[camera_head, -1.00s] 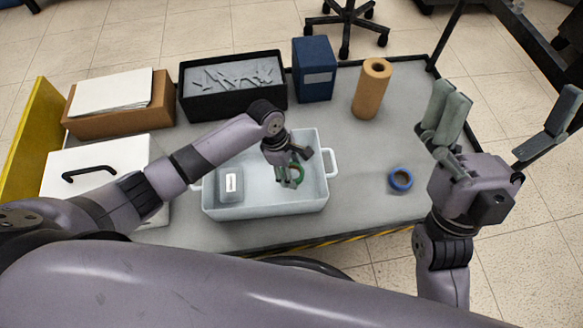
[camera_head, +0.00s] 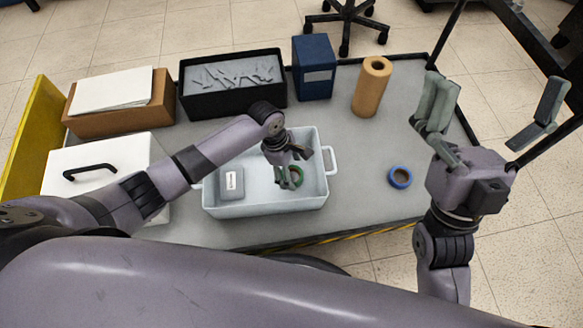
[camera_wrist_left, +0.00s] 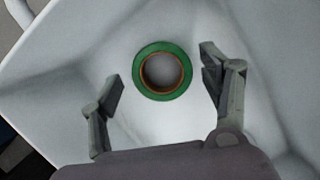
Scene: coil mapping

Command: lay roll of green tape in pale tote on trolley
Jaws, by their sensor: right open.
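The roll of green tape (camera_head: 299,178) lies inside the pale tote (camera_head: 265,208) on the trolley, in its right half, partly hidden by my left gripper (camera_head: 291,170). In the left wrist view the green tape (camera_wrist_left: 163,96) lies flat on the tote floor, with its brown core showing. My left gripper (camera_wrist_left: 161,78) is open there, with one finger on each side of the roll and a gap to both. My right gripper (camera_head: 490,125) is open and empty, right of the trolley top.
A grey block (camera_head: 231,183) with a label sits in the tote's left part. A blue tape roll (camera_head: 400,177) lies to the right. Behind stand a black bin (camera_head: 235,105), a blue box (camera_head: 314,68) and a brown roll (camera_head: 372,87). A white lidded case (camera_head: 98,160) is left.

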